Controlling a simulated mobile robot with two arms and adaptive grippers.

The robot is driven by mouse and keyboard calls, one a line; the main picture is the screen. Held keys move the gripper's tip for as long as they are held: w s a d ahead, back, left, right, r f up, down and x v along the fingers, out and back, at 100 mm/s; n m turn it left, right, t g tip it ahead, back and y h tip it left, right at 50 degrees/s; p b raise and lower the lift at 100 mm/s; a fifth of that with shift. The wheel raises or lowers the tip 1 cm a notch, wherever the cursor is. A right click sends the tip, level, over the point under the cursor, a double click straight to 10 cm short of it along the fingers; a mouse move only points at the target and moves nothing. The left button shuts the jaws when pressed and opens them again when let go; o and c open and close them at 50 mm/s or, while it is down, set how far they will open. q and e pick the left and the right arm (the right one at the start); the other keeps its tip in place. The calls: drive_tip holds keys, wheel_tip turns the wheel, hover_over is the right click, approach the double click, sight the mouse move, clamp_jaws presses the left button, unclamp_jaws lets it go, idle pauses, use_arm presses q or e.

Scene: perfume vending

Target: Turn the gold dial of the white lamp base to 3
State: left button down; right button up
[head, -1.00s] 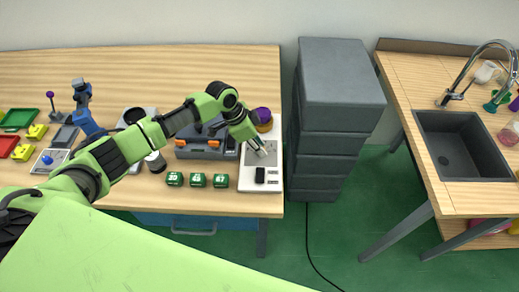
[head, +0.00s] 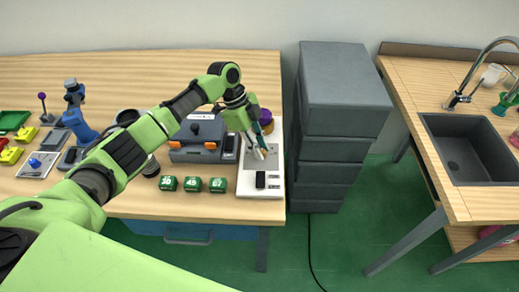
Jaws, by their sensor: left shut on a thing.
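The white lamp base (head: 271,190) lies at the right end of the wooden table, with a dark switch (head: 260,180) and small markings on its near part. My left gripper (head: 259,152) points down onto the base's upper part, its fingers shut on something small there. The gold dial is hidden by the fingers, and its number cannot be read. My right gripper is not in view.
A grey case with orange latches (head: 210,145) stands left of the base. Green number blocks (head: 193,184) lie in front of it. A purple and orange round object (head: 265,121) stands behind my gripper. Grey drawers (head: 335,125) stand right of the table.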

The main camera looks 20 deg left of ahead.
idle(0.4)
use_arm(q)
drive_tip(key=c, duration=1.8)
unclamp_jaws()
drive_tip(key=shift+c, duration=0.2)
drive_tip(key=v, duration=1.2)
drive_tip(key=shift+d, duration=0.2)
